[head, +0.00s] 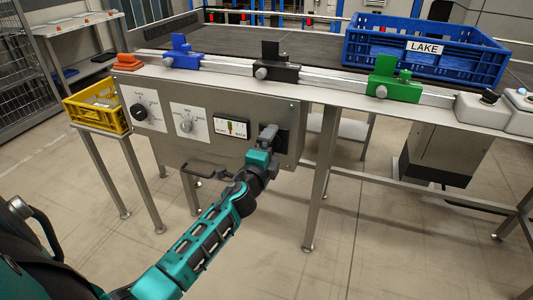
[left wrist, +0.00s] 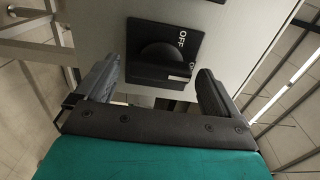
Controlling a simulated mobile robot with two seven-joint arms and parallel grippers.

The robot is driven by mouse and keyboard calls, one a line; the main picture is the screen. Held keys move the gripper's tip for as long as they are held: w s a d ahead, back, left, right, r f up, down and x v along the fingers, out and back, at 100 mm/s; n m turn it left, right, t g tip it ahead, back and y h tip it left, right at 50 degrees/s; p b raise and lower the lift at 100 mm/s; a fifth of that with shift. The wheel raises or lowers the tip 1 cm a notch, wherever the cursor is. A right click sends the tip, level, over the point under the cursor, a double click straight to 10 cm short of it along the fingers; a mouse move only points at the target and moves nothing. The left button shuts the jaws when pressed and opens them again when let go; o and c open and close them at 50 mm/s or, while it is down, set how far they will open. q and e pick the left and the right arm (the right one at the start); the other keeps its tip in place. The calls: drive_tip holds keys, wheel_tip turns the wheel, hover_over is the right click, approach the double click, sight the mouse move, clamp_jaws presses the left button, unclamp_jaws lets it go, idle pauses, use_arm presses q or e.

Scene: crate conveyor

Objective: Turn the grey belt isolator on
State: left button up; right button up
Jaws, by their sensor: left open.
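The belt isolator is a black plate (head: 282,142) on the right end of the grey panel, mostly hidden behind my left gripper (head: 268,136) in the head view. In the left wrist view its black plate (left wrist: 192,40) carries a white OFF label and a partly covered ON label. Its dark rotary knob (left wrist: 157,60) has a short white mark at the right end; I cannot tell for certain which label it points at. My left gripper (left wrist: 158,72) is open, with one finger on each side of the knob and no clear contact. My right gripper is out of view.
The panel (head: 210,92) also carries a left dial (head: 139,112), a middle dial (head: 186,126) and a small labelled switch (head: 231,128). A bar handle (head: 205,171) juts out below. A rail with blue, black and green stops runs above; a blue LAKE crate (head: 480,62) stands behind.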

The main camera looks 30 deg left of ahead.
use_arm(q)
drive_tip(key=v, duration=1.2)
drive_tip(key=shift+s, duration=0.4)
drive_tip(key=shift+d, duration=0.1)
